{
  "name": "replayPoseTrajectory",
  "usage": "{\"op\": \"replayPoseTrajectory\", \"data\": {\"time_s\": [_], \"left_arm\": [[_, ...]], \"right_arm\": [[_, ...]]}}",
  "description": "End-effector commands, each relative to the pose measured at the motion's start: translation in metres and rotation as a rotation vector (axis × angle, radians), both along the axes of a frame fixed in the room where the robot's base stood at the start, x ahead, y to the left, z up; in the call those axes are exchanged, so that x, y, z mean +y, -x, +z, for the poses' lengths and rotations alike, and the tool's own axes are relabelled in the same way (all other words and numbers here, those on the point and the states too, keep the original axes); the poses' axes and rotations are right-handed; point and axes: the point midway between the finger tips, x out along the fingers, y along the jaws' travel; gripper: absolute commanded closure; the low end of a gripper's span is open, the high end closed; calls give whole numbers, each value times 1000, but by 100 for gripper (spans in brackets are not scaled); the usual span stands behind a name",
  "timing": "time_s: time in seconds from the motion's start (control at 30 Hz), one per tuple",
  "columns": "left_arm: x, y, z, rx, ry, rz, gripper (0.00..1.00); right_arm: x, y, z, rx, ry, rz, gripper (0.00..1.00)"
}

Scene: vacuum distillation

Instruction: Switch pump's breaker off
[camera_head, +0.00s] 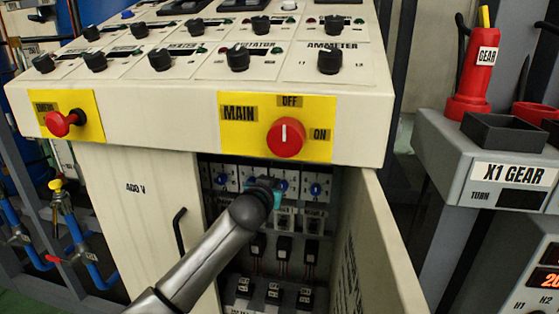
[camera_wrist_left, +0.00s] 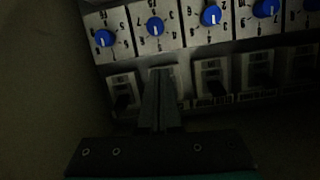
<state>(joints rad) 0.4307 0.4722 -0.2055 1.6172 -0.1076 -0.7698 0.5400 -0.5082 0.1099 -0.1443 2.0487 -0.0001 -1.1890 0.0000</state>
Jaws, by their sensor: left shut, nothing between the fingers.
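The breakers sit in a row inside the open lower cabinet of the control panel. In the left wrist view they are pale modules with dark switches, among them a left breaker (camera_wrist_left: 123,92) and a right breaker (camera_wrist_left: 211,78). My left gripper (camera_wrist_left: 162,72) is shut and empty, its fingertips in front of the breaker between those two, which they largely hide. I cannot tell whether they touch it. In the head view my left gripper (camera_head: 268,184) reaches into the cabinet, partly hidden by its own wrist. No label shows which breaker is the pump's. My right gripper is not in view.
Blue knobs (camera_wrist_left: 155,27) line the row above the breakers. The cabinet door (camera_head: 372,245) stands open on the right. Above are the red MAIN knob (camera_head: 286,138) and a red emergency button (camera_head: 62,123). A door handle (camera_head: 179,233) is left of my arm.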

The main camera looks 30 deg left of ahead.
Motion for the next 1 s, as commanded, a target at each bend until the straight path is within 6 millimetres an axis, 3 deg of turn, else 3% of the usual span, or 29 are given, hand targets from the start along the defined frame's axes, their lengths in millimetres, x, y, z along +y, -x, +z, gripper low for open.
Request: {"op": "replayPoseTrajectory", "data": {"time_s": [0.2,0.4,0.6,1.0], "left_arm": [[1,0,67,-179,9,18,100],[0,8,104,-269,18,25,100],[-1,11,116,-294,22,27,100],[0,8,116,-293,22,27,100]], "right_arm": [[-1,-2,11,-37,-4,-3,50],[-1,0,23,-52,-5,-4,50],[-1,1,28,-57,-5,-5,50],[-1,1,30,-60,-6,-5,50]]}}
